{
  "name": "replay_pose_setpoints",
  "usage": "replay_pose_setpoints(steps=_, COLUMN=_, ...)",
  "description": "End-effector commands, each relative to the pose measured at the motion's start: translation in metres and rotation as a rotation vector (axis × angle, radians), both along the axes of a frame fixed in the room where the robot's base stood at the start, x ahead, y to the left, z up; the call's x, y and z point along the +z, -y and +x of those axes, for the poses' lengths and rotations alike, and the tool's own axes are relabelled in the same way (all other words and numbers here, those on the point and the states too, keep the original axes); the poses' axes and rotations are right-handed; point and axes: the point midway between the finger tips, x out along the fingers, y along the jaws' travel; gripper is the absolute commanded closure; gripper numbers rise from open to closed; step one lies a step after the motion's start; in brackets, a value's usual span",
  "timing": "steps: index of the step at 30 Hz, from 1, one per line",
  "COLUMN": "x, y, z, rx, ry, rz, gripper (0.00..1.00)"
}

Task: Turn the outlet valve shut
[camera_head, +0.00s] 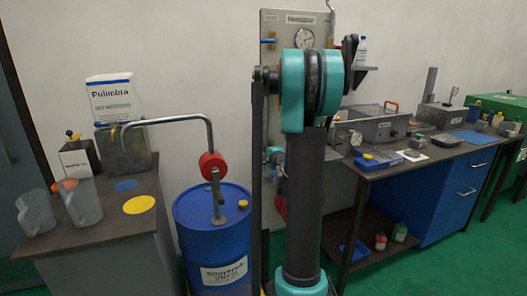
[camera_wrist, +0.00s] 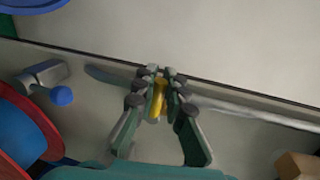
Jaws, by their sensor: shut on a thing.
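In the wrist view my gripper (camera_wrist: 160,76) is shut on a yellow handle (camera_wrist: 158,98), which stands between its two fingers. The handle is in front of a grey panel with a pale pipe (camera_wrist: 250,113) running to the right. The handle's base is hidden by the fingers, so I cannot tell how far it is turned. No label shows there to confirm it is the outlet valve. In the head view the upright panel (camera_head: 324,42) with a gauge (camera_head: 304,38) is behind my arm, which hides my gripper and the yellow handle.
A blue-tipped lever (camera_wrist: 61,95) and a red round part (camera_wrist: 38,118) are left of my gripper in the wrist view. A blue drum (camera_head: 185,222) with a hand pump (camera_head: 212,165) stands left of my arm. A workbench (camera_head: 425,163) is to the right.

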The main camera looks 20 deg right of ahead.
Motion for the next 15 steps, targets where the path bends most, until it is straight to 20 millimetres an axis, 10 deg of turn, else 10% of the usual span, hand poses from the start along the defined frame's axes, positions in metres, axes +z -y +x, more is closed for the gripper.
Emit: replay_pose_setpoints(steps=15, x=-0.0044, y=-0.0005, z=-0.0005, rx=0.001, ry=0.001, rz=-0.071, gripper=1.0)
